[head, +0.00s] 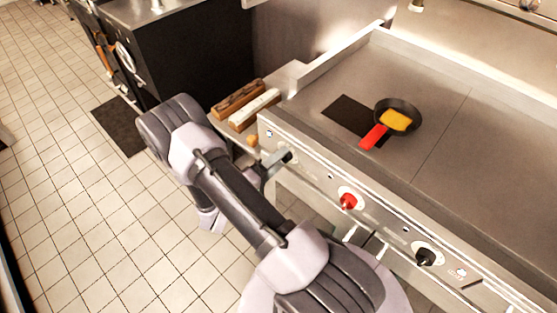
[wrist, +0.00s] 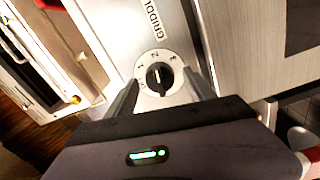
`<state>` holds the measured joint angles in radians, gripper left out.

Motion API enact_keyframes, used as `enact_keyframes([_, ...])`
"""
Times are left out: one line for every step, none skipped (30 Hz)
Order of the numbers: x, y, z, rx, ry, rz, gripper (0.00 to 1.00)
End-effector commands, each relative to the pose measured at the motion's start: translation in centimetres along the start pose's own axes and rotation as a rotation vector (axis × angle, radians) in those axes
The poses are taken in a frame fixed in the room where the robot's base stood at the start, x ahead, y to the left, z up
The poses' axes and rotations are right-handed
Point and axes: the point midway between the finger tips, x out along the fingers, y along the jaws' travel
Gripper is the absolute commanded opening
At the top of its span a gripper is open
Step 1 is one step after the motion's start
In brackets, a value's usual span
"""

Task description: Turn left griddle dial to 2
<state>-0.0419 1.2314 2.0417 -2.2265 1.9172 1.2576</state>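The left griddle dial (wrist: 159,78) is a dark knob on a pale round plate with numerals, below the lettering on the steel panel in the wrist view. A pale mark on the knob points roughly up in the picture; I cannot tell exactly which numeral it meets. My gripper (wrist: 162,82) is open, one finger on each side of the dial. Contact with the knob is not clear. In the head view my gripper (head: 277,161) is at the left end of the griddle's front panel (head: 315,178), where it mostly hides this dial.
A red dial (head: 348,201) and a black dial (head: 425,257) sit further right on the panel. A pan (head: 406,107) with yellow food and a red handle stands on the griddle top (head: 460,150). Wood-toned and white blocks lie left of the griddle. Tiled floor (head: 90,220) is open at left.

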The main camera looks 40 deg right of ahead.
Motion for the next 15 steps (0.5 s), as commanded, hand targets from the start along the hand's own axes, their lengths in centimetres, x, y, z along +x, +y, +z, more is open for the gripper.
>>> enact_keyframes([0.0,0.0,0.0,0.000,0.000,0.000,0.62])
enact_keyframes([0.0,0.0,0.0,0.000,0.000,0.000,0.62])
enact_keyframes([0.0,0.0,0.0,0.000,0.000,0.000,0.62])
enact_keyframes([0.0,0.0,0.0,0.000,0.000,0.000,0.62])
enact_keyframes([0.0,0.0,0.0,0.000,0.000,0.000,0.62])
enact_keyframes([-0.1,0.0,0.0,0.000,0.000,0.000,0.62])
enact_keyframes([-0.2,0.0,0.0,0.000,0.000,0.000,0.62])
enact_keyframes([-0.4,0.1,0.0,0.000,0.000,0.000,0.62])
enact_keyframes([-0.9,0.1,-0.1,0.000,0.002,0.000,0.62])
enact_keyframes([-1.4,0.1,-0.1,-0.001,0.004,-0.001,0.62])
enact_keyframes([-2.0,0.2,-0.1,-0.001,0.004,-0.001,0.62])
enact_keyframes([-3.1,0.3,-0.1,-0.001,0.006,0.000,0.62])
enact_keyframes([-4.1,0.3,-0.2,-0.001,0.007,0.000,0.62])
enact_keyframes([-5.1,0.3,-0.2,0.000,0.008,0.000,0.62])
enact_keyframes([-6.5,0.4,-0.2,-0.001,0.008,-0.001,0.62])
